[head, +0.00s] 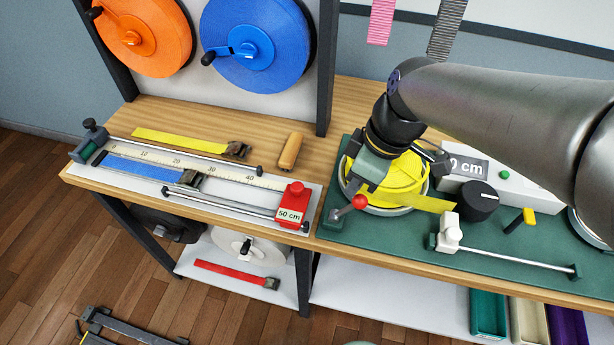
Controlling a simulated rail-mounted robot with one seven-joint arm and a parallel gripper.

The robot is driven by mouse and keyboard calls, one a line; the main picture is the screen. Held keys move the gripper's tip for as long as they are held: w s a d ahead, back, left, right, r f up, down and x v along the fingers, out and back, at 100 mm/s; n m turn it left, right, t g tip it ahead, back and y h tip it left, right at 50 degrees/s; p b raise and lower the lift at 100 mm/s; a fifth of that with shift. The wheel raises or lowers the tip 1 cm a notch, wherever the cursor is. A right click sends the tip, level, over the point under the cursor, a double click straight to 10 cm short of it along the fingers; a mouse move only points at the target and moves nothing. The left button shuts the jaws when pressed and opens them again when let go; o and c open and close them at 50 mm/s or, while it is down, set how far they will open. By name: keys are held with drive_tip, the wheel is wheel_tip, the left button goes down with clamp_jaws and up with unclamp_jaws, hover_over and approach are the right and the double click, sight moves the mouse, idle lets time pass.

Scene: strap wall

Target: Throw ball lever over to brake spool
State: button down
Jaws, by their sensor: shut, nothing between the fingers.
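The ball lever shows its red ball (360,202) at the front left of the green base, with a short dark arm below it. The yellow strap spool (402,180) lies flat on the base just behind the lever, and its strap runs off to the right. My gripper (354,186) points down over the left side of the spool, just behind the red ball. Its fingers are shut and hold nothing. Whether they touch the ball or the lever cannot be told. My gripper and wrist hide part of the spool and its middle.
A white display box (515,187) and a black knob (478,200) stand right of the spool. A white-topped rod guide (450,232) lies in front. Left are a measuring rail (240,180), a wooden handle (291,151) and a yellow strap (185,141). A dark post (326,70) rises behind.

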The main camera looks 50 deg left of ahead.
drive_tip(key=shift+w+d+f, duration=0.15)
drive_tip(key=shift+w+d, duration=0.05)
drive_tip(key=shift+d, duration=0.2)
drive_tip(key=shift+w+d+f, duration=0.1)
drive_tip(key=shift+d+f, duration=0.1)
drive_tip(key=shift+d, duration=0.05)
drive_tip(key=a+p+v, duration=0.1)
drive_tip(key=a+v, duration=0.1)
drive_tip(key=v, duration=1)
drive_tip(key=shift+r+p, duration=0.25)
drive_tip(key=shift+p, duration=0.05)
